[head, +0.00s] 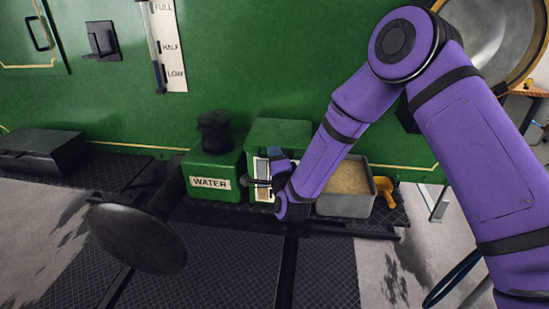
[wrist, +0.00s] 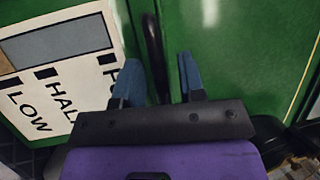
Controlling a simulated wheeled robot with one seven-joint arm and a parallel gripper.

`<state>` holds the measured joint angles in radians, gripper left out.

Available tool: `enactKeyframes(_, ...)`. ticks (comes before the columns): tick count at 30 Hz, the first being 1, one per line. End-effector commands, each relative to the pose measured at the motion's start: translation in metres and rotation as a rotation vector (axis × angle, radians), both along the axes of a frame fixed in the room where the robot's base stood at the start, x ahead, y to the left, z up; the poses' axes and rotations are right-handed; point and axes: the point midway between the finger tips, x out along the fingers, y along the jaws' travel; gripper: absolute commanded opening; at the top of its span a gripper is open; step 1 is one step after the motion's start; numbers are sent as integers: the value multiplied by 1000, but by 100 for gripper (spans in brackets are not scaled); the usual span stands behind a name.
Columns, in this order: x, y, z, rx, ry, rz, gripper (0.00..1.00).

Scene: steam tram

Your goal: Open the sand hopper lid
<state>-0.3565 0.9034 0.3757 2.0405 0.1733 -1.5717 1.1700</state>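The green sand hopper (head: 283,132) stands against the green tram side, beside the box marked WATER. Its lid looks down, and its front is partly hidden by my arm. In the wrist view, a white gauge plate (wrist: 55,50) marked LOW and HALF is at left, with a third mark partly hidden. A dark upright bar, seemingly a handle (wrist: 152,42), stands between the blue fingers of my gripper (wrist: 158,82). The fingers are apart, with gaps showing on both sides of the bar. In the head view my gripper (head: 262,182) is in front of the hopper.
The green WATER box (head: 214,192) with a black cap is left of the hopper. A grey tray of sand (head: 345,205) and a yellow scoop (head: 384,188) are to the right. A round dark disc on a post (head: 137,238) stands front left. The dark ribbed floor (head: 225,265) is open in front.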

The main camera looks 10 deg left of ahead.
Motion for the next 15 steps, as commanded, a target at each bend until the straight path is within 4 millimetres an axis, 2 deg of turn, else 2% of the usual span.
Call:
enactKeyframes(5,0,0,0,0,0,0,37)
enactKeyframes(9,0,0,0,0,0,0,4)
enactKeyframes(10,0,0,0,0,0,0,0)
enactKeyframes(15,0,0,0,0,1,0,0)
